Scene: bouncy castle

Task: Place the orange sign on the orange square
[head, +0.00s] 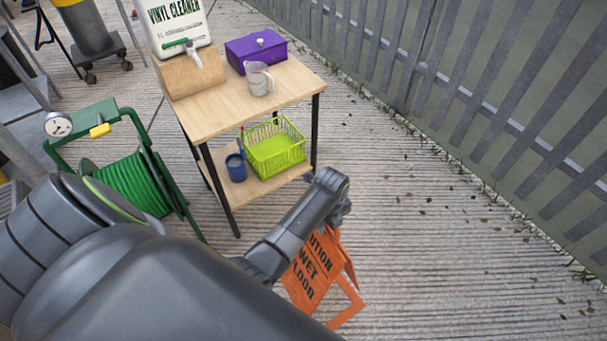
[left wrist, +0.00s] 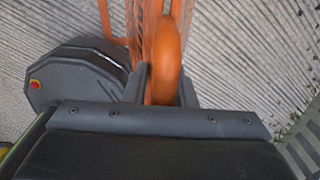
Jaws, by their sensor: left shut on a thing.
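The orange wet-floor sign (head: 315,272) hangs at the lower middle of the head view, partly covered by my left arm. Its dark lettering faces the camera, and its legs are spread apart. My left gripper (left wrist: 160,88) is shut on the sign's top, where a rounded orange part shows between the fingers in the left wrist view. In the head view the fingers are mostly hidden behind the wrist. I cannot tell whether the sign's feet touch the ground. I see no orange square marked on the ground. My right gripper is not in view.
A wooden table (head: 215,112) holds a vinyl cleaner jug, a purple box and a measuring jug; a green basket (head: 299,150) and blue cup sit on its lower shelf. A green hose reel (head: 130,185) stands left. A grey fence (head: 480,90) runs along the right. Ground between is open.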

